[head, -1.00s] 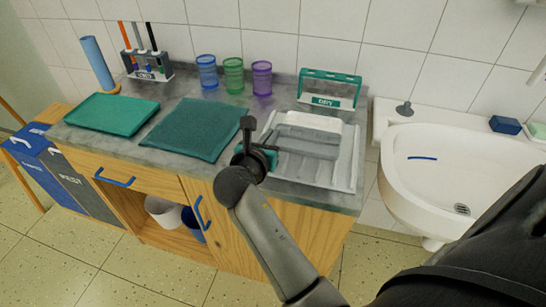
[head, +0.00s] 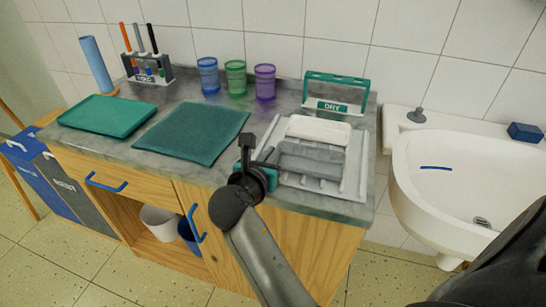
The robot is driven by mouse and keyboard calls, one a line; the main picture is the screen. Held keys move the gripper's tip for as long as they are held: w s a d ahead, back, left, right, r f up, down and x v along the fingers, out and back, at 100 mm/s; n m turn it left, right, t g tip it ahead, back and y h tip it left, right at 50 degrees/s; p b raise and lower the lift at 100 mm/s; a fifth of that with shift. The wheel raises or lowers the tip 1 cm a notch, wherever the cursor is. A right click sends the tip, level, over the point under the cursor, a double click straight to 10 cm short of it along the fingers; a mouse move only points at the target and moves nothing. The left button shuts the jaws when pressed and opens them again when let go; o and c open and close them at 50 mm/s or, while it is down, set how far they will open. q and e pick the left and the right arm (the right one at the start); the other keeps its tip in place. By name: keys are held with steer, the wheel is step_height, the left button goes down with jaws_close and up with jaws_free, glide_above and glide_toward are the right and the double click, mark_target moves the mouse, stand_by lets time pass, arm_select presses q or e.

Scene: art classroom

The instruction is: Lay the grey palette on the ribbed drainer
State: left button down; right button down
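The grey palette (head: 310,160) lies over the front part of the pale ribbed drainer (head: 352,180), at the right end of the counter. It looks low and nearly flat, but I cannot tell whether its whole underside touches the ribs. A white palette-like block (head: 318,130) lies just behind it on the drainer. My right gripper (head: 262,158) is at the drainer's left edge, beside the grey palette's left end. Its fingertips are dark and small, and I cannot tell whether they still grip that end. My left gripper is not in view.
A green rack marked DRY (head: 335,92) stands behind the drainer. A dark green mat (head: 192,132) and a green tray (head: 107,115) lie to the left. Purple (head: 265,82), green (head: 235,78) and blue (head: 208,75) cups stand at the back. A sink (head: 440,185) is at right.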

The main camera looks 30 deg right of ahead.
steer(key=shift+f, duration=0.1)
steer(key=c, duration=1.5)
jaws_free()
steer(key=o, duration=0.4)
steer(key=shift+o, duration=0.2)
